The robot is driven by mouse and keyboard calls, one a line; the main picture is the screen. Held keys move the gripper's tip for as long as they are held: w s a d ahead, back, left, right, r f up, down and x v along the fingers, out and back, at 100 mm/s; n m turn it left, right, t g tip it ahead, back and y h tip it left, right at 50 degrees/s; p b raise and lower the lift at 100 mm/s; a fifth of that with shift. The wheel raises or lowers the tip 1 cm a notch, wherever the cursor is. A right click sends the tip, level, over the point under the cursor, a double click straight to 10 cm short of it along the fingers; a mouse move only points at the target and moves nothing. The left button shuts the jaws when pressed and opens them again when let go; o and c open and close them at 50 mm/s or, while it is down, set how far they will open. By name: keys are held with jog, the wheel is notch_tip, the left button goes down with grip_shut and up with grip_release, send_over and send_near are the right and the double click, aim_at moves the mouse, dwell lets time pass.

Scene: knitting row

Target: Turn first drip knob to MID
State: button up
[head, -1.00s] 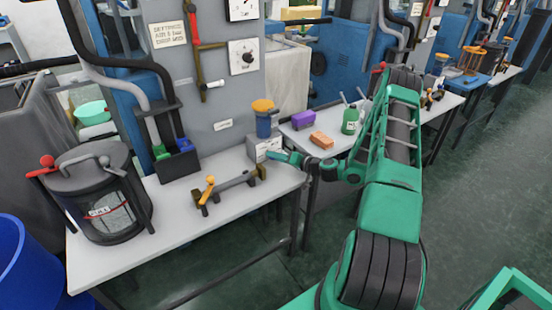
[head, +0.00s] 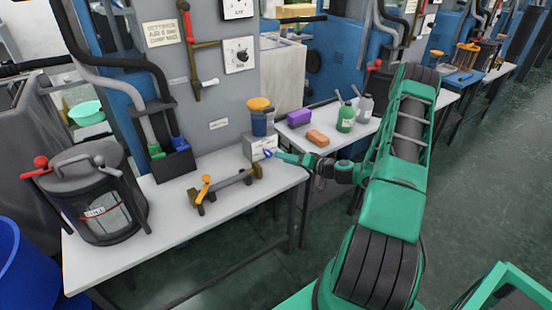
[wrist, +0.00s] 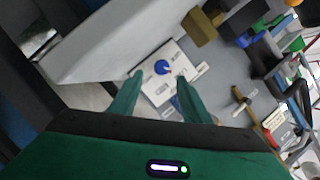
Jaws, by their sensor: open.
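A blue knob (wrist: 162,67) sits on the white front of a small box (head: 256,141) below an orange-lidded blue cup (head: 262,118) at the right end of the near bench. Small labels surround the knob in the wrist view; their words are too small to read, and I cannot tell the knob's setting. My gripper (wrist: 159,79) is open, its two green fingers on either side of the knob in that view. I cannot tell whether they touch it. In the head view my gripper (head: 277,156) is close in front of the box, hiding part of its face.
On the near bench (head: 240,213) are a lever bracket (head: 228,188), a dark canister (head: 96,195) and a box of hoses (head: 172,162). A farther bench holds a purple box (head: 299,117), an orange block (head: 318,138) and bottles (head: 345,117). Green floor lies right.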

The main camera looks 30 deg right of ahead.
jog(key=shift+v, duration=1.85)
